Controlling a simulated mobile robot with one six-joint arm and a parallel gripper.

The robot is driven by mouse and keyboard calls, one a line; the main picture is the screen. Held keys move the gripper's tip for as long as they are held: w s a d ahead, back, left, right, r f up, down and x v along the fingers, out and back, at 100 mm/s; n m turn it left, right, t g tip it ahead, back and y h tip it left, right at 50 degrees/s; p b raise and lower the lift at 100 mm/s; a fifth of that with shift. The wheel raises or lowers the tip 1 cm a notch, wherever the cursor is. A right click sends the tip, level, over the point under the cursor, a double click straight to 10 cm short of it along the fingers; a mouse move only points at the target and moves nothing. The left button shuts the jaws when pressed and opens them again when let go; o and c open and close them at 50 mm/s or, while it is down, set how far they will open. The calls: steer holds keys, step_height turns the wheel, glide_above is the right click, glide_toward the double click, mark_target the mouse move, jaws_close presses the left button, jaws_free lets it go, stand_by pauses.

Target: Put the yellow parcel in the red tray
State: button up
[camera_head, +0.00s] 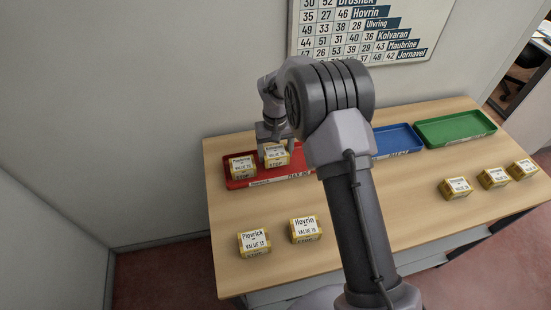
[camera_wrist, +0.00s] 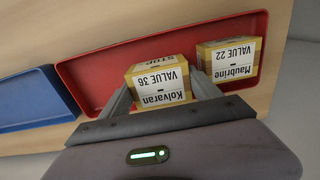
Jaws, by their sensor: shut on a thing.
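My gripper (camera_head: 276,138) is shut on a yellow-banded parcel (camera_head: 277,154) with a white label. The wrist view shows this parcel (camera_wrist: 158,84) between the two fingers, its label reading Kolvaran, value 36. It is over or in the red tray (camera_head: 235,184), which also shows in the wrist view (camera_wrist: 88,72); I cannot tell whether it touches the tray floor. A similar parcel labelled Maubrine (camera_head: 242,166), value 22, sits in the tray's left end, beside the held one. It also shows in the wrist view (camera_wrist: 230,62). My arm hides the tray's right end in the head view.
A blue tray (camera_head: 398,140) and a green tray (camera_head: 455,128) stand to the right. Parcels labelled Plavrick (camera_head: 254,243) and Hovrin (camera_head: 305,229) sit at the front left. Three more parcels (camera_head: 493,178) sit at the right. The wooden counter (camera_head: 415,205) is clear in between.

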steer(key=shift+f+b, duration=0.35)
steer(key=shift+f, duration=1)
steer(key=o, duration=1.5)
